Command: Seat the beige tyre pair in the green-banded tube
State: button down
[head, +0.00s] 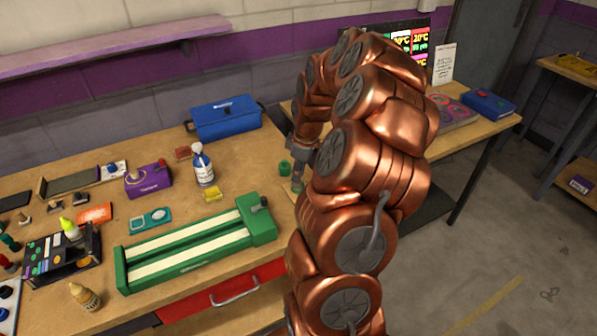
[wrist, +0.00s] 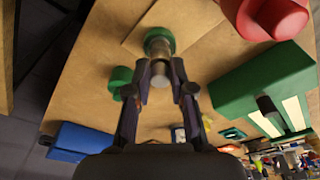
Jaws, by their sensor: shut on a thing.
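My gripper (wrist: 160,78) is shut on a small pale beige piece (wrist: 160,72), which looks like the tyre pair, between its fingertips in the wrist view. A short greyish tube with a green band (wrist: 158,35) stands on the table directly beyond the fingertips. The beige piece lines up with the tube's mouth. I cannot tell whether it is inside the tube or just above it. In the head view my gripper (head: 298,172) points down at the table's right part, and the tube shows small and blurred below it.
A separate green round thing (wrist: 120,78) stands close beside the left finger; it also shows in the head view (head: 284,168). A green two-lane track (head: 190,250) lies to the left. A blue toolbox (head: 226,118) and a white bottle (head: 203,165) stand farther back.

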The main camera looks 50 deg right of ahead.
jog(key=shift+f, duration=0.25)
jog(key=c, duration=1)
grip_release()
